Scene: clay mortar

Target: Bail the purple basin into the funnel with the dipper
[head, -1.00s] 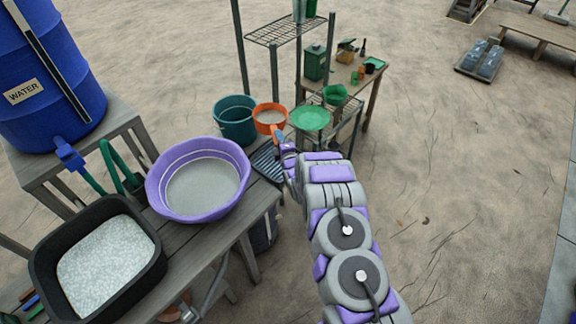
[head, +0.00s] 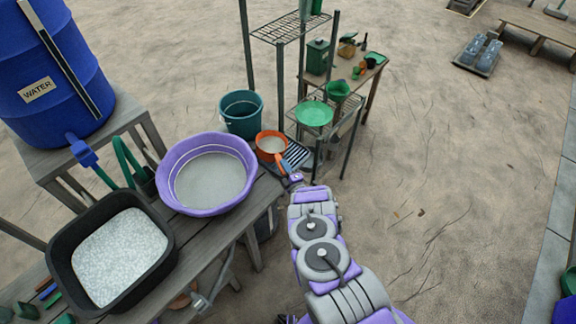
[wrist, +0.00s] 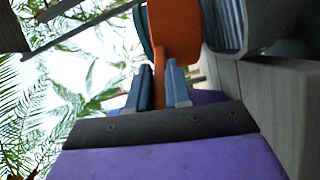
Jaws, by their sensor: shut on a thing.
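The purple basin (head: 164,178) stands on the grey table with greyish contents. The orange dipper (head: 263,152) is right of the basin, apart from it, and its bowl shows pale greyish contents. My gripper (head: 289,174) is shut on the dipper's orange handle; in the wrist view the handle (wrist: 175,35) rises between the two blue-grey fingers (wrist: 161,88). A wide green dish-like piece (head: 314,113) sits on the wire rack, and a smaller green vessel (head: 338,90) is behind it. I cannot tell which of these is the funnel.
A teal bucket (head: 241,115) stands behind the dipper. A dark ribbed tray (head: 297,155) lies beside the dipper. A black tub (head: 62,250) of pale grains is at front left, a blue water barrel (head: 60,85) behind it. Open ground lies to the right.

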